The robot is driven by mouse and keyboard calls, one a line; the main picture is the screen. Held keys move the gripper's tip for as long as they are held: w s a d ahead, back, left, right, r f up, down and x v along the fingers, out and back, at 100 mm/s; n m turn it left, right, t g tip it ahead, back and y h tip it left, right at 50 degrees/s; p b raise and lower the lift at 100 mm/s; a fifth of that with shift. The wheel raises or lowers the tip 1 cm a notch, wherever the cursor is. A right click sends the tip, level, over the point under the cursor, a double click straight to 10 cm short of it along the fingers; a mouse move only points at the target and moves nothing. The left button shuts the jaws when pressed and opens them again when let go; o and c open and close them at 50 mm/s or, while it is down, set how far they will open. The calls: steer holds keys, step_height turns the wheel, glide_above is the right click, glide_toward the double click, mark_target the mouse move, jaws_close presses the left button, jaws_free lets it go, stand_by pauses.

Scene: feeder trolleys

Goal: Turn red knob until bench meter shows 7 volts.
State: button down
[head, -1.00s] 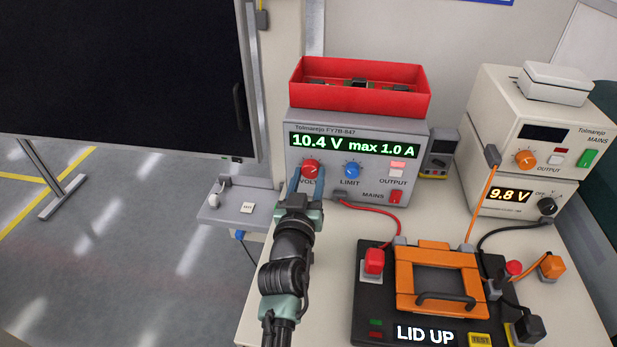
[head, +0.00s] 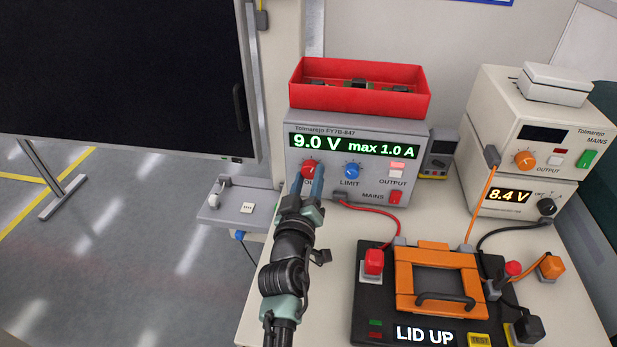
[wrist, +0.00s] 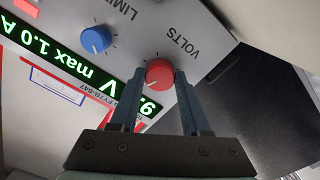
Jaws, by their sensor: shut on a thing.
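The red knob (head: 310,170), marked VOLTS, is on the front of the grey power supply (head: 410,185). Its green display (head: 354,145) reads 9.0 V, max 1.0 A. The bench meter (head: 509,196) at the right reads 8.4 V. My gripper (head: 307,181) is at the red knob, with its blue fingers shut on it from either side. In the wrist view the red knob (wrist: 159,73) sits between the fingertips, and the panel shows upside down.
A blue LIMIT knob (head: 352,170) is just right of the red knob. A red bin (head: 360,99) stands on the supply. A black fixture with an orange frame (head: 405,285), reading LID UP, lies in front. A red lead (head: 385,212) runs from the supply.

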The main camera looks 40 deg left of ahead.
steer(key=n, duration=0.4)
steer(key=shift+n+p, duration=0.3)
steer(key=shift+n, duration=0.1)
stand_by(0.4)
steer(key=shift+c, duration=1.9)
jaws_free()
steer(key=shift+s+d, duration=0.1)
steer(key=p+v, duration=0.3)
steer(key=v, duration=0.9)
steer(key=shift+s+p, duration=0.35)
steer(key=shift+s, duration=0.05)
steer(key=shift+d, duration=0.15)
